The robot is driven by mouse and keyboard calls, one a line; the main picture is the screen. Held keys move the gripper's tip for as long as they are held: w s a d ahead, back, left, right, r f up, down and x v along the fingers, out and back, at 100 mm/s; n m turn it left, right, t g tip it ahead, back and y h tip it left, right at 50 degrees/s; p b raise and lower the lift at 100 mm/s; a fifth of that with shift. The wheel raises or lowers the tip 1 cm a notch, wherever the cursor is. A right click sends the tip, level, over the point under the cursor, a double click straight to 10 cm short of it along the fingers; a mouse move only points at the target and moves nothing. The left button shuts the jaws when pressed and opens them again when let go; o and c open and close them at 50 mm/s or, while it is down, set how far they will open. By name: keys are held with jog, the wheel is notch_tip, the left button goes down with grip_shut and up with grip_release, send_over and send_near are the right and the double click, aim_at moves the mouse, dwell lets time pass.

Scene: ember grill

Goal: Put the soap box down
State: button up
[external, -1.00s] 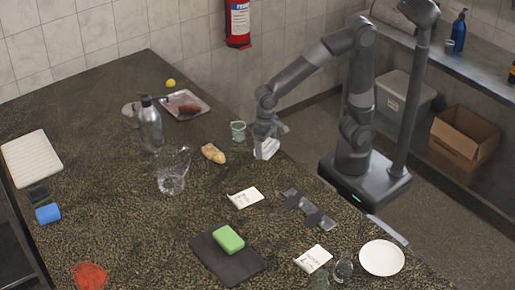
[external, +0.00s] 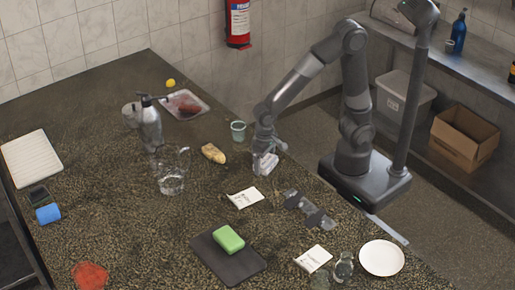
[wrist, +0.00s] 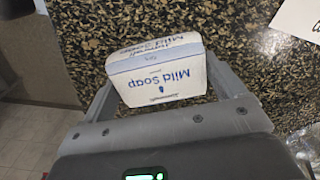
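The white soap box (external: 265,163) with blue "Mild Soap" lettering is at the counter's right edge, below my gripper (external: 268,152) in the external view. In the wrist view the soap box (wrist: 160,78) sits between the two fingers of my gripper (wrist: 160,85), with one finger against each side. The gripper is shut on it. The box is slightly tilted in the wrist view. The speckled counter (wrist: 95,35) is close behind it; I cannot tell whether the box touches it.
A glass cup (external: 238,131) and a ginger-like root (external: 213,153) are to the left. A white card (external: 245,197) and a grey metal part (external: 308,210) lie nearer the camera. Bare counter separates them. The counter's edge runs just right of the box.

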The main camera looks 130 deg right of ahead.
aim_at(265, 159)
jog(key=shift+o, duration=1.1)
notch_tip(265, 159, up, 12)
jog(key=s+a+r+n+t, duration=0.5)
jog(key=s+a+n, duration=0.7)
jog(key=n, duration=0.1)
jog(key=shift+s+n+t, duration=0.3)
jog(key=shift+s, duration=0.05)
dwell(0.3)
